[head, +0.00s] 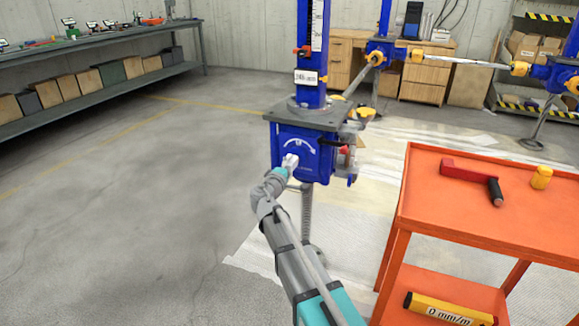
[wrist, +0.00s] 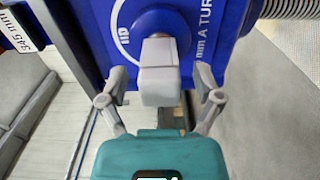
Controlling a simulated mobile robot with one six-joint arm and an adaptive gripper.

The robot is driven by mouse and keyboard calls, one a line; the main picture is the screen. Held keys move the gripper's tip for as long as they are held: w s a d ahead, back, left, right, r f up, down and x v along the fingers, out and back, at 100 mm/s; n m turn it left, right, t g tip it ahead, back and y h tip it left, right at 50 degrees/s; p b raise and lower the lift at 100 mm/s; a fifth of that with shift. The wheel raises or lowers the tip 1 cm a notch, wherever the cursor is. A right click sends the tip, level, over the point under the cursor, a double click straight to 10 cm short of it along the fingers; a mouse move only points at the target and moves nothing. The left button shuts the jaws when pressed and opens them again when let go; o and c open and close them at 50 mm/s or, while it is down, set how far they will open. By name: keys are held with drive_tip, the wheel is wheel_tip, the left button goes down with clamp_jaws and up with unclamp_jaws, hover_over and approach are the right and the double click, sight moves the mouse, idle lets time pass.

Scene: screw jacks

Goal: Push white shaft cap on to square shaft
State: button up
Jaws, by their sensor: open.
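The white shaft cap (wrist: 160,75) is a pale block at the front of the blue screw jack housing (wrist: 215,20). It sits at the round blue boss, over a greyish shaft end (wrist: 159,36); how far it is seated I cannot tell. In the head view the cap (head: 290,161) shows small and white on the jack's front face (head: 312,163). My gripper (wrist: 160,82) is open, with one finger on each side of the cap and gaps visible between. In the head view my gripper (head: 281,171) is right in front of the jack.
An orange cart (head: 450,215) stands at the right, with a red crank with a black grip (head: 472,178) and a yellow cap (head: 541,177) on top. A yellow tool (head: 447,309) lies on its lower shelf. The floor at the left is clear.

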drive_tip(key=v, duration=1.1)
drive_tip(key=shift+s, duration=0.25)
idle(0.5)
